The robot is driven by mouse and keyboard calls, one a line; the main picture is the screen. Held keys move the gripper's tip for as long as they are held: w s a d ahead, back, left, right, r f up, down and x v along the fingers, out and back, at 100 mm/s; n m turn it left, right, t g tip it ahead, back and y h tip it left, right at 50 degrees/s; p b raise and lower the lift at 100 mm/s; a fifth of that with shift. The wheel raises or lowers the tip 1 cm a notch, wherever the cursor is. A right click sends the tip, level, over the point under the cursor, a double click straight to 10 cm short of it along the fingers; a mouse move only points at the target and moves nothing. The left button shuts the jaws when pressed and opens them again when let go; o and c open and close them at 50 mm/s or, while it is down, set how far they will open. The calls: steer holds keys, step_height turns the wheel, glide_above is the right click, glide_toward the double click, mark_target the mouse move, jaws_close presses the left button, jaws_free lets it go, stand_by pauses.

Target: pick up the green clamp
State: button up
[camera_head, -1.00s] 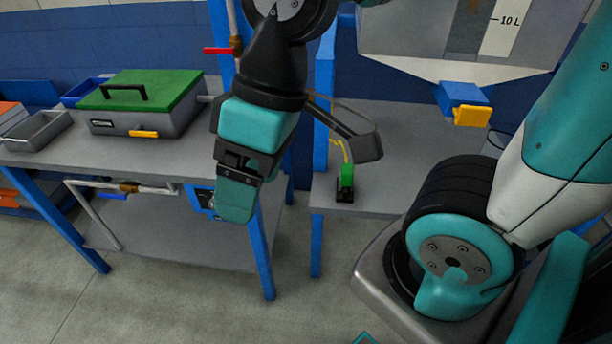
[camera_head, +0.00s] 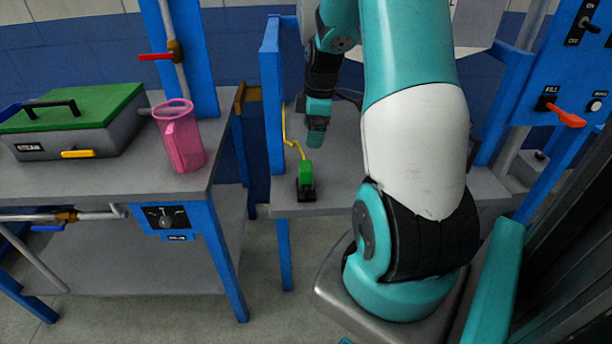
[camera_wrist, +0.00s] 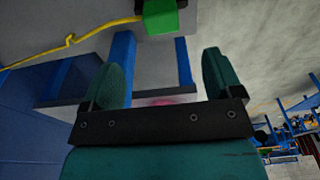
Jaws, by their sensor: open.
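The green clamp (camera_head: 306,174) stands on a small black base at the front left corner of the grey right-hand table (camera_head: 290,208), with a yellow cord (camera_head: 290,138) running back from it. In the wrist view the green clamp (camera_wrist: 160,18) shows at the top, beyond the fingertips, partly cut by the frame edge. My gripper (camera_head: 316,134) is above the same table, behind and slightly right of the clamp, apart from it. In the wrist view my gripper (camera_wrist: 170,80) has its two teal fingers wide apart with nothing between them.
A blue post (camera_head: 272,120) rises just left of the clamp. On the left table stand a pink jug (camera_head: 180,137) and a grey box with a green lid (camera_head: 75,108). A panel with a red lever (camera_head: 566,116) is at right. Bare tabletop lies around the clamp.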

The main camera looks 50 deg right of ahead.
mark_target(306, 165)
steer(key=f, duration=0.4)
steer(key=w+a+f, duration=0.1)
steer(key=f, duration=0.7)
steer(key=shift+w+a+f, duration=0.2)
steer(key=shift+f, duration=0.2)
steer(key=c, duration=1.1)
